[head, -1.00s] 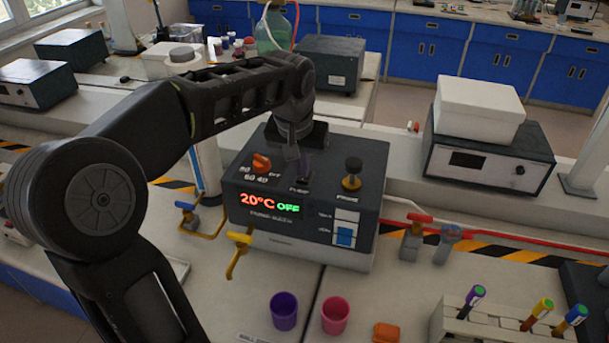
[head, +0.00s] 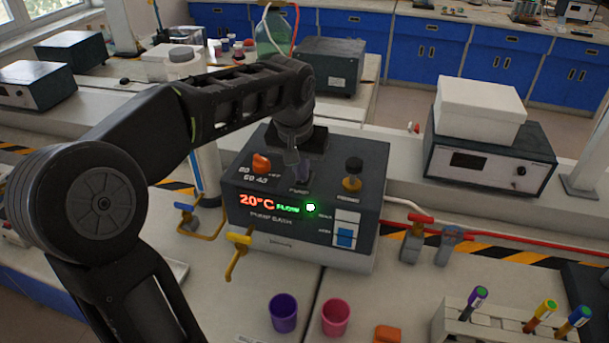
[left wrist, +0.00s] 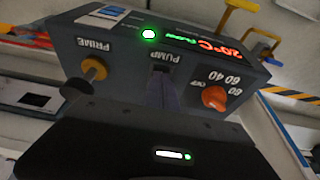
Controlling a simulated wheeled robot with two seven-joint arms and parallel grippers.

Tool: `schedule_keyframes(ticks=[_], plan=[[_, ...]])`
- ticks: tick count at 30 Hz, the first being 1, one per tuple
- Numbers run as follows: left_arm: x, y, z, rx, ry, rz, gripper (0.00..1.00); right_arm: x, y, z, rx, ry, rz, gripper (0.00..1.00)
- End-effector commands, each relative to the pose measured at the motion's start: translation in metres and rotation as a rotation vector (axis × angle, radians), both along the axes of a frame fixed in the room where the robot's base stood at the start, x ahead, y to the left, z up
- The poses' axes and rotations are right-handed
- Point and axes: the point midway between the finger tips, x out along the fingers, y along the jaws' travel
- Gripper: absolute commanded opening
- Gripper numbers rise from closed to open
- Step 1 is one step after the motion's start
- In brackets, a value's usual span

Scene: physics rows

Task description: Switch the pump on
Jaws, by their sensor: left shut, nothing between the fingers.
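The pump bath (head: 270,243) is a dark box on the bench in the middle of the head view. Its display (head: 268,206) reads 20°C in red and FLOW in green, with a green light (head: 310,207) lit beside it. The switch also shows in the left wrist view (left wrist: 162,92). My left gripper (head: 292,157) is shut and empty, just behind the switch. Whether it touches is unclear. My right gripper is out of view.
Yellow-handled (head: 238,240) and blue-handled (head: 185,207) valves stand at the bath's left, red and blue ones at its right. Purple (head: 284,312) and pink (head: 335,317) cups stand in front, with a tube rack (head: 490,325) at the right.

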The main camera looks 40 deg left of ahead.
Motion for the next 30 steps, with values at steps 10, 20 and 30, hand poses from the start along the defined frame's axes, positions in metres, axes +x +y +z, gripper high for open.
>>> schedule_keyframes(ticks=[10,20,30], plan=[[0.0,0.0,0.027,0.001,-0.002,0.0,0.0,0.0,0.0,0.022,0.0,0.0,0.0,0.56],[0.0,0.0,0.052,0.0,0.0,0.0,0.0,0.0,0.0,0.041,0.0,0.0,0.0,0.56],[0.0,0.0,0.07,0.0,-0.001,0.0,0.0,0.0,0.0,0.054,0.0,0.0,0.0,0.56]])
